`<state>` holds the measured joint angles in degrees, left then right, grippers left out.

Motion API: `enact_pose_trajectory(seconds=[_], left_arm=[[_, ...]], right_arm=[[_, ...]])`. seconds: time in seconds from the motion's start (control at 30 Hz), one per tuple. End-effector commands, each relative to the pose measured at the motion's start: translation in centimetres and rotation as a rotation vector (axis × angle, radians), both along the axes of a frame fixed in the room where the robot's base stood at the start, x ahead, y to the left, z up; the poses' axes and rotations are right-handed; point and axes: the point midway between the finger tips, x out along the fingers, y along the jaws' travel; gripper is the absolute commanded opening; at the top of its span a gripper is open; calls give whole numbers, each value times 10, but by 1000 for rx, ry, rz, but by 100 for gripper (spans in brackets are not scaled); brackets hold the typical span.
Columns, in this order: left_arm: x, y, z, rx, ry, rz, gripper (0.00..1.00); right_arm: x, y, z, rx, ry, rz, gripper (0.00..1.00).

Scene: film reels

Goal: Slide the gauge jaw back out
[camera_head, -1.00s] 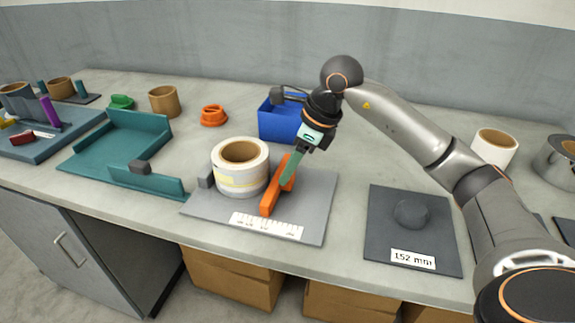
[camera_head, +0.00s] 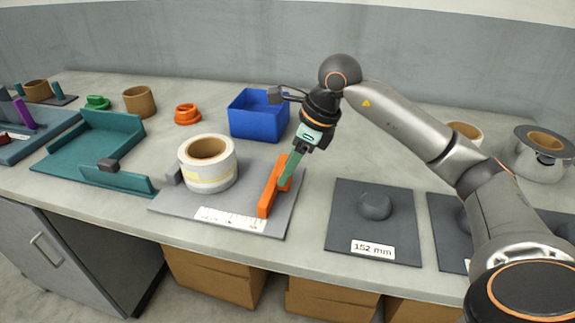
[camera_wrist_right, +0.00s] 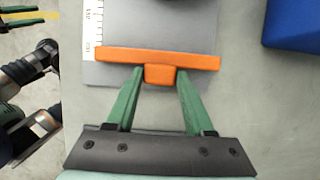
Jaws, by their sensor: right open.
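The orange gauge jaw (camera_head: 268,196) stands on the grey gauge plate (camera_head: 232,213), near its right edge. A white tape roll (camera_head: 208,172) with a brown core stands on the plate to the left, with a clear gap to the jaw. A small grey block (camera_head: 174,175) is at the roll's left side. My right gripper (camera_head: 286,182) is low over the plate at the jaw. In the right wrist view its green fingers are open, one on each side of the jaw's short orange tab (camera_wrist_right: 160,75).
A blue bin (camera_head: 258,118) stands behind the plate. A teal tray (camera_head: 75,162) lies to the left, with orange (camera_head: 187,114) and green (camera_head: 97,102) pieces behind it. A dark pad labelled 152 mm (camera_head: 350,222) lies to the right, with bare table between it and the plate.

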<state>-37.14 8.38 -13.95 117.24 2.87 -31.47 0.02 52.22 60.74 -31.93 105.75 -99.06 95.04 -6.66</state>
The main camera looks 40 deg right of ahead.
Motion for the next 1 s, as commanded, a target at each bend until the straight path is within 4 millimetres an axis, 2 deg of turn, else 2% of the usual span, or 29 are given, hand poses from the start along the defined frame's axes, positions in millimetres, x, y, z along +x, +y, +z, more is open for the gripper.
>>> enact_pose_trajectory(seconds=[0.03, 0.23, 0.57, 0.67, 1.0], left_arm=[[0, 0, 0, 0, 0, 0, 50], [0, 0, 0, 0, -1, 0, 50], [0, 0, 1, 0, -1, 0, 50], [0, 0, 3, 0, -1, 0, 50], [1, -1, 14, -2, 0, -1, 50]], right_arm=[[0, -1, 0, 0, 0, -1, 59], [1, 0, 0, 2, -2, -1, 80], [0, 0, 5, 3, -5, 0, 80], [-4, -4, 18, 3, -6, -2, 80], [-25, -22, 86, 3, -8, -2, 80]])
